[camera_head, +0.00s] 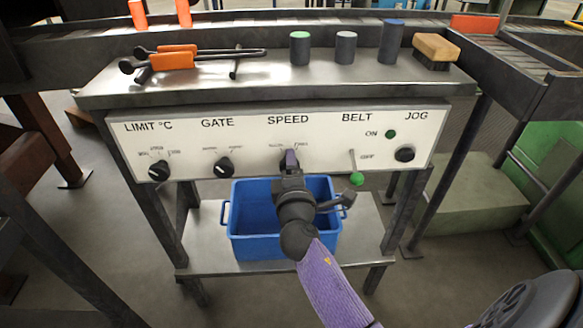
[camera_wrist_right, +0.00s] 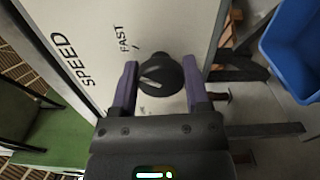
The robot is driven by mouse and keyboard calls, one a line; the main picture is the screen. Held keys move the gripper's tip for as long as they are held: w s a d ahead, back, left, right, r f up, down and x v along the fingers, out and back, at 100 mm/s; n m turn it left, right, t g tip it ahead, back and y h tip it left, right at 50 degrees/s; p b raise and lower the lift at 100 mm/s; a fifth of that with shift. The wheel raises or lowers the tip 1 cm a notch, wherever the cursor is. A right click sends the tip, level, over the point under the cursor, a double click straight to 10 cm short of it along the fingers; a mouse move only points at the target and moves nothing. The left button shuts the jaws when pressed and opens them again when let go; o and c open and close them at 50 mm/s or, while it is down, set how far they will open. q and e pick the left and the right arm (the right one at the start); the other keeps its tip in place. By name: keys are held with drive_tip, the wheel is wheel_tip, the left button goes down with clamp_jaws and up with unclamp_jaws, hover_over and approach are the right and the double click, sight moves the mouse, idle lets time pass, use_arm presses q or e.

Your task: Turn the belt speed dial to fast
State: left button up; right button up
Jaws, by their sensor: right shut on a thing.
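The SPEED dial, a round black knob, is on the white panel (camera_head: 262,122) under the word SPEED. In the head view my right gripper (camera_head: 290,160) covers most of it. The right wrist view shows the dial (camera_wrist_right: 160,76) between my two purple fingers (camera_wrist_right: 160,66), one on each side, and my right gripper is shut on it. A pale pointer line shows on the knob. The FAST label is above and left of the knob in that view; I cannot tell exactly which mark the pointer meets. My left gripper is out of view.
On the panel are the LIMIT knob (camera_head: 159,168), GATE knob (camera_head: 224,167), green-tipped BELT lever (camera_head: 357,178) and JOG knob (camera_head: 404,154). A blue bin (camera_head: 240,246) stands below.

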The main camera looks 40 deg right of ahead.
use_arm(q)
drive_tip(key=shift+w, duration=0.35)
use_arm(e)
drive_tip(key=o, duration=1.1)
drive_tip(key=shift+o, duration=0.9)
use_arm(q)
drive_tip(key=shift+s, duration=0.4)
